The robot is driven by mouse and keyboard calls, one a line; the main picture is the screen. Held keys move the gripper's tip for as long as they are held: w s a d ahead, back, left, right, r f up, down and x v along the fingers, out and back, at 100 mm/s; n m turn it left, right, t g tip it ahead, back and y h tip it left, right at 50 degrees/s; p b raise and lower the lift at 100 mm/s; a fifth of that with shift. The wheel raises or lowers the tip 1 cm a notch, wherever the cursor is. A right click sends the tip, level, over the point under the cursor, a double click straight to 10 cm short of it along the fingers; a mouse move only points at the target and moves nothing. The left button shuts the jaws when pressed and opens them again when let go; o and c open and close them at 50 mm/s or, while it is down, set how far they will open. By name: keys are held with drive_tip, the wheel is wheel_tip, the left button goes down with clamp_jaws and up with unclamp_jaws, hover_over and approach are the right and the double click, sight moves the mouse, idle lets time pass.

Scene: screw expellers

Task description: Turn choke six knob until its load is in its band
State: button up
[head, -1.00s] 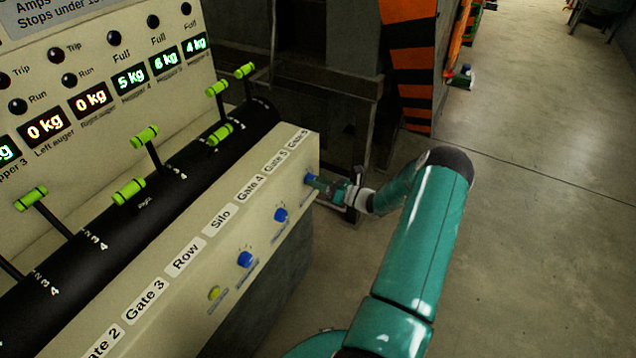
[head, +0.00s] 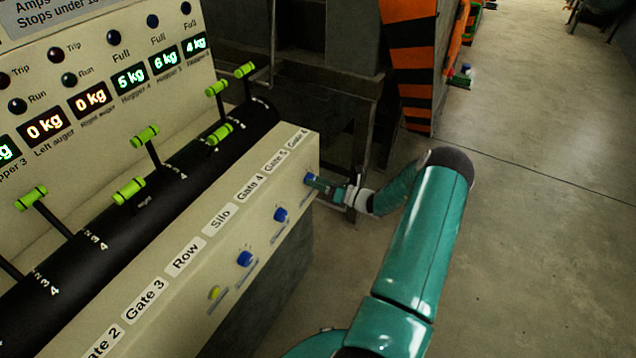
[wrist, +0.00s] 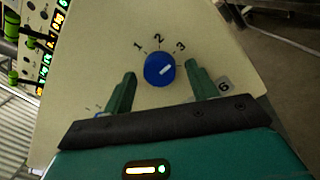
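The blue knob (wrist: 160,69) in the wrist view sits on a cream panel with marks 1, 2 and 3 around it. Its white pointer line slants up and right, roughly toward 3. A label ending in 6 (wrist: 223,86) is beside it. My gripper (wrist: 160,82) is open, one finger on each side of the knob with gaps between. In the head view my gripper (head: 322,184) is at the right end of the panel front, close to the same blue knob (head: 310,178), below the Gate 6 label (head: 297,138). The gripper partly hides that knob.
Other blue knobs (head: 281,214) and a yellow-green knob (head: 215,293) line the panel front. Green-handled levers (head: 145,136) stand above. Displays read 5 kg, 6 kg and 4 kg (head: 194,45) at the right end. Open floor (head: 540,220) lies to the right.

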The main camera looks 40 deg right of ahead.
drive_tip(key=v, duration=1.3)
drive_tip(key=shift+s+d, duration=0.15)
drive_tip(key=shift+s, duration=0.25)
